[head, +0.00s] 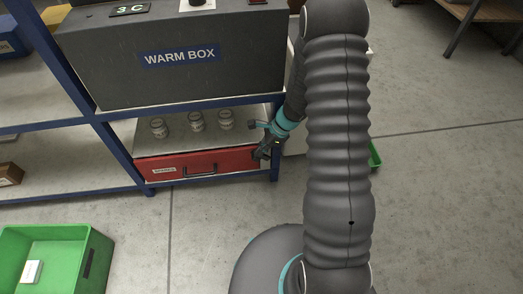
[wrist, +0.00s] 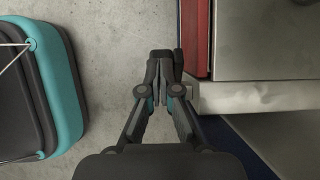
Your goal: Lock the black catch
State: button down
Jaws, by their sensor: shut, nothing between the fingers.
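I cannot pick out the black catch for certain in either view. A red drawer (head: 197,165) with a dark bar handle and a small white label sits low in the blue-framed shelf. My gripper (head: 262,152) is at the right end of the drawer's front, beside the shelf's right post. In the wrist view my gripper (wrist: 161,66) is shut with nothing between its fingers. The fingertips are just left of the red drawer edge (wrist: 194,38) and a pale metal ledge (wrist: 232,96). My gripper may hide what lies behind it.
A dark grey case marked WARM BOX (head: 180,80) stands on the shelf above. Several small jars (head: 196,121) stand on the grey surface over the drawer. A green crate (head: 88,262) is on the floor at lower left. Open floor (head: 440,180) lies to the right.

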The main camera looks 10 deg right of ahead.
jog(key=shift+d, duration=0.15)
dwell(0.3)
jog(key=shift+d+f+b, duration=0.3)
jog(key=shift+d+f, duration=0.05)
jog(key=shift+d, duration=0.25)
notch_tip(320, 180, up, 13)
jog(key=d+p, duration=0.2)
jog(key=p, duration=0.1)
jog(key=shift+s+d, duration=0.15)
jog(key=shift+d, duration=0.2)
jog(key=shift+f, duration=0.1)
dwell(0.4)
